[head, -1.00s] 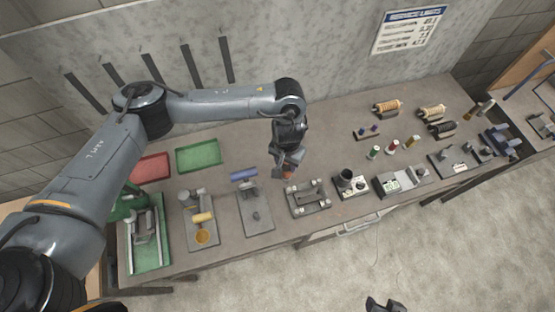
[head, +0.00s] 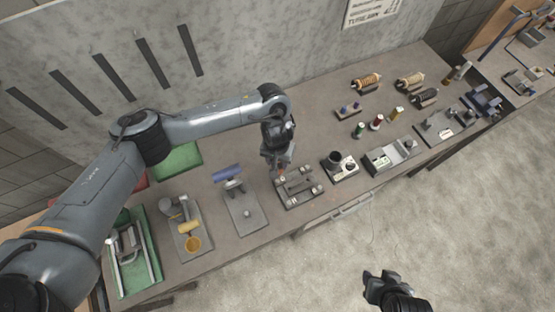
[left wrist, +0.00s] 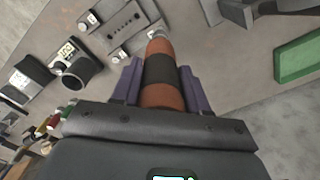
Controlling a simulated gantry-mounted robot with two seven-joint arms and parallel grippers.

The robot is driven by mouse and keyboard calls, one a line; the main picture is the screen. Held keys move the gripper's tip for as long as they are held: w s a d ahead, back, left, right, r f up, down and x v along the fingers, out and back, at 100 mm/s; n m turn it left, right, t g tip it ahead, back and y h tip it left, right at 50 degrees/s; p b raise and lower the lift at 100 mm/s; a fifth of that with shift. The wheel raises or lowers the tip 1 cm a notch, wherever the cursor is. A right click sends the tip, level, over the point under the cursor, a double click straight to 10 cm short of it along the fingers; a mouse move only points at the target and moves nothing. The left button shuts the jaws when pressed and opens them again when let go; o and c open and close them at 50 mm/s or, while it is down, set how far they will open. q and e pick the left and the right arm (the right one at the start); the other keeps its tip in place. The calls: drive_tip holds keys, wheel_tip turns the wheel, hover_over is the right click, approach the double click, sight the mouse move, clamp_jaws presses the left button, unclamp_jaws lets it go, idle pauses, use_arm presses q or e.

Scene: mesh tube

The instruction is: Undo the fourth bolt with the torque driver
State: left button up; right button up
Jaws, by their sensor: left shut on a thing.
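My left gripper (head: 277,167) is shut on the torque driver, an orange and black cylinder (left wrist: 161,78) held between purple fingers in the left wrist view. The driver's far end is over one corner of the bolted grey fixture (left wrist: 122,25); whether it touches a bolt there is hidden. In the head view the fixture (head: 300,188) lies on the bench just below and right of the gripper. Bolt heads show at other corners, one at the far left (left wrist: 88,21) and one nearer (left wrist: 118,56). My right gripper (head: 378,284) hangs over the floor, away from the bench; its fingers are unclear.
Left of the fixture is a grey plate with a blue-handled tool (head: 227,172). On its right stands a unit with a black cup (head: 337,160), then a grey box (head: 392,157). Spools (head: 366,82) lie farther back. A green tray (head: 180,160) is partly behind my left arm.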

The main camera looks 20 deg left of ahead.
use_arm(q)
drive_tip(key=shift+f+b, duration=1.65)
drive_tip(key=shift+b, duration=0.15)
drive_tip(key=shift+f, duration=0.6)
drive_tip(key=shift+r+p, duration=0.1)
drive_tip(key=shift+p, duration=0.45)
drive_tip(key=shift+p, duration=0.8)
idle(0.4)
